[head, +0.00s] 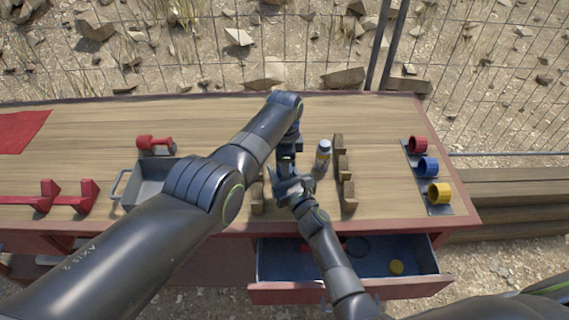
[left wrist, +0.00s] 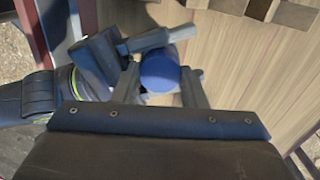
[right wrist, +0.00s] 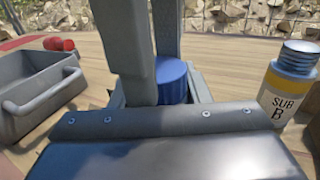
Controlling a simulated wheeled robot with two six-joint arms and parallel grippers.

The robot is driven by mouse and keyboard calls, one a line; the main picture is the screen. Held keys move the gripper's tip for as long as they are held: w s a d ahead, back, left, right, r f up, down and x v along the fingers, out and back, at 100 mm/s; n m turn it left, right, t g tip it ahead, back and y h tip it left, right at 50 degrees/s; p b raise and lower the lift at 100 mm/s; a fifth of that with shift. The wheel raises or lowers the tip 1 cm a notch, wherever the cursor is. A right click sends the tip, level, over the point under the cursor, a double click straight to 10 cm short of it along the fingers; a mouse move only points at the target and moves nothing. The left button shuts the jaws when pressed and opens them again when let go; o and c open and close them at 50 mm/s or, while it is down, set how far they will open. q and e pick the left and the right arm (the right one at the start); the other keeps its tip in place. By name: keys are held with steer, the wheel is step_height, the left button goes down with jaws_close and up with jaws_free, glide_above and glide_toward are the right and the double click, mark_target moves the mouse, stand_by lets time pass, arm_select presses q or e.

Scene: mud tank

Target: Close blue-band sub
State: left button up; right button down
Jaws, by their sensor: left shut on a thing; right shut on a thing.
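A blue ribbed cap (left wrist: 158,73) shows between the fingers of my left gripper (left wrist: 163,88), which point down from above. The cap also shows in the right wrist view (right wrist: 172,80), between the fingers of my right gripper (right wrist: 166,92). Both grippers meet at the same spot over the table, near the middle of the head view. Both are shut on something. The body under the cap is hidden, so I cannot tell how the cap sits. In the head view my left gripper (head: 288,165) and right gripper (head: 293,188) overlap.
A bottle (right wrist: 287,85) marked SUB B with a yellow band stands close on the right. Wooden notched blocks (head: 348,185) are beside it. A grey tray (head: 155,190) stands left. Red, blue and yellow rings (head: 428,167) sit far right.

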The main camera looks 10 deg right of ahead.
arm_select(q)
steer(key=o, duration=1.1)
steer(key=shift+r, duration=2.3)
steer(key=shift+o, duration=0.2)
steer(key=o, duration=0.5)
step_height(320, 180, up, 12)
